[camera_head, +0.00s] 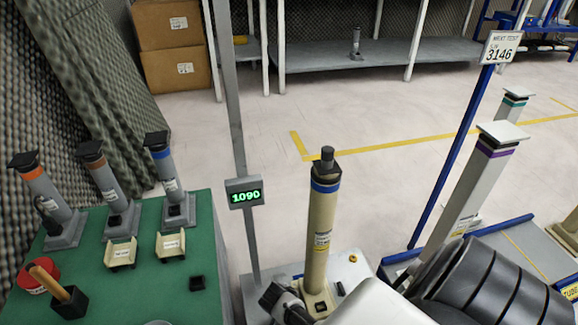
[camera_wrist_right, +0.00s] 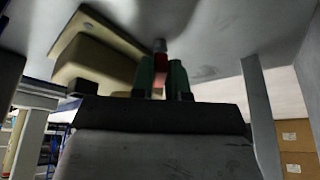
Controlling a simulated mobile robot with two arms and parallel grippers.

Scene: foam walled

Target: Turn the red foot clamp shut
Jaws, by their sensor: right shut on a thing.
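In the right wrist view the red foot clamp (camera_wrist_right: 161,62) is a small red piece with a grey end, partly hidden between my fingers. My right gripper (camera_wrist_right: 162,76), with green fingertips, is shut on it. A beige block (camera_wrist_right: 92,68) with a flat plate sits just left of the fingers. In the head view a tall beige column (camera_head: 320,235) with a blue band and dark cap stands upright on the white bench; the red clamp does not show there. My left gripper is not in view.
The green table (camera_head: 205,250) holds several grey columns, small trays and a red round container (camera_head: 38,275). A blue post with a sign (camera_head: 500,47) and a pale column (camera_head: 470,180) stand at right.

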